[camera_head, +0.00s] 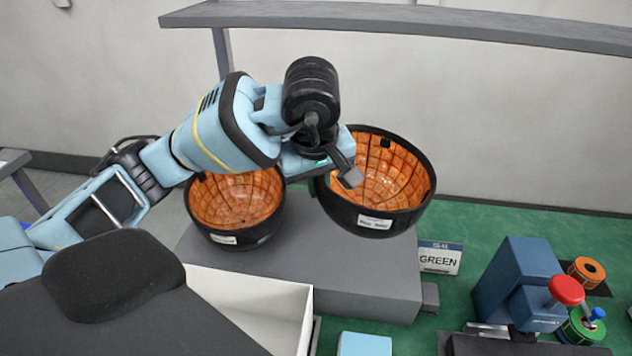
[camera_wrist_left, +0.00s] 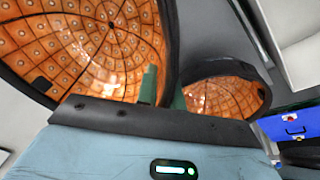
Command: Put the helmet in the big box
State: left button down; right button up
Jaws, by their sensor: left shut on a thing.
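Two helmets show as dark bowls with orange gridded insides, openings up. My left gripper (camera_head: 345,168) is shut on the left rim of the right helmet (camera_head: 398,180), which is tilted and appears raised above the grey platform. In the left wrist view this helmet (camera_wrist_left: 75,50) fills the upper left, its rim between the green fingertips (camera_wrist_left: 162,92). The other helmet (camera_head: 236,205) sits on the platform at left; it also shows in the left wrist view (camera_wrist_left: 225,95). A white open box (camera_head: 255,290), likely the big box, stands in front, partly cut off. My right gripper is out of view.
The grey platform (camera_head: 370,290) stands on a green surface, with a GREEN sign (camera_head: 440,258) at its right. A blue device (camera_head: 520,285) with a red knob (camera_head: 566,290) and orange and green spools stand at right. A grey rail (camera_head: 400,18) crosses above.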

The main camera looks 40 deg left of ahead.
pick_arm(q)
jog(key=s+d+f+m+h, duration=0.3)
jog(key=s+d+f+m, duration=0.1)
jog(key=m, duration=0.7)
jog(key=shift+d+f, duration=0.9)
jog(key=shift+d, duration=0.25)
